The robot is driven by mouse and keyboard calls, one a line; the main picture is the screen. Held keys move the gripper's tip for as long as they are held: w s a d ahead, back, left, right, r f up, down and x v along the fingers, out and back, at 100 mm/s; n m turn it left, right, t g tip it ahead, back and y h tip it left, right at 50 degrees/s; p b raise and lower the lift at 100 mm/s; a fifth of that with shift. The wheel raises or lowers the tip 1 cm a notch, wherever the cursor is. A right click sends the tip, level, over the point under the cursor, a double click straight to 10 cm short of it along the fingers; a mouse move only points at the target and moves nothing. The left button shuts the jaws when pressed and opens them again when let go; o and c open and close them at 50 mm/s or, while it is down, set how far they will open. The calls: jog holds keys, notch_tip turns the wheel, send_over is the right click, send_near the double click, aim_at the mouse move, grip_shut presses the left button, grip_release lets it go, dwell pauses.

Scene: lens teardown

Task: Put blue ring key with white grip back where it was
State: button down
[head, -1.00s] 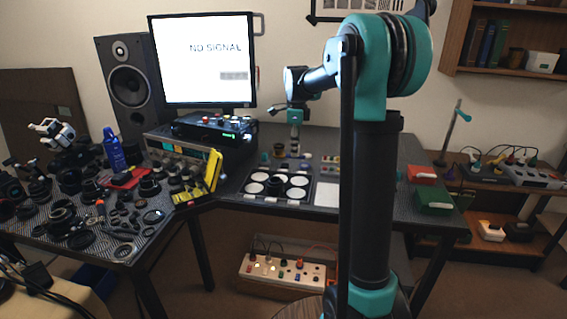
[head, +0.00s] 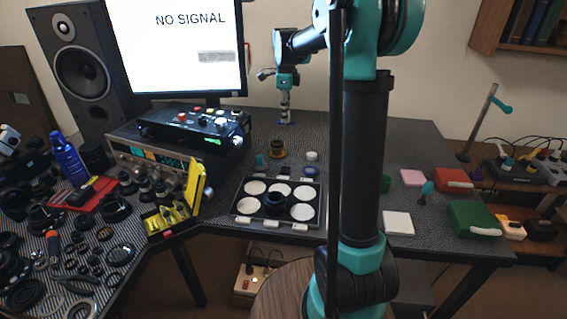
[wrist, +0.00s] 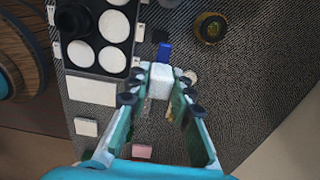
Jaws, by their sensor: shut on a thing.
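My gripper (head: 285,110) is over the back part of the dark table (head: 420,140), pointing down. The wrist view shows its fingers (wrist: 161,82) shut on the white grip (wrist: 161,72) of the blue ring key (wrist: 165,51). The blue end sticks out beyond the fingertips. In the head view a little blue of the key (head: 286,123) shows under the fingertips. I cannot tell whether the key touches the table.
A black tray with white discs (head: 236,213) lies at the table's front. A dark, yellowish round part (head: 277,149) and small teal, white and blue pieces stand behind it. A yellow case (head: 195,185) and instruments are left; red and green boxes (head: 474,219) are right.

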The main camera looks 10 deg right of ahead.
notch_tip(320, 180, down, 20)
jog(key=shift+r, duration=0.15)
dwell(0.4)
jog(key=shift+f, duration=0.5)
jog(key=c, duration=1.3)
grip_release()
jog(key=shift+c, duration=0.2)
notch_tip(320, 180, up, 12)
jog(key=s+d+f+n+t, duration=0.1)
jog(key=s+f+n, duration=0.2)
jog(key=s+n, duration=0.4)
jog(key=s+d+f+n+t, duration=0.1)
jog(key=s+f+n, duration=0.1)
jog(key=s+n, duration=0.5)
jog(key=s+d+f+n+t, duration=0.2)
jog(key=s+n, duration=0.5)
jog(key=s, duration=0.9)
jog(key=shift+s+f+n, duration=0.2)
jog(key=shift+f+n, duration=0.1)
jog(key=shift+f, duration=0.5)
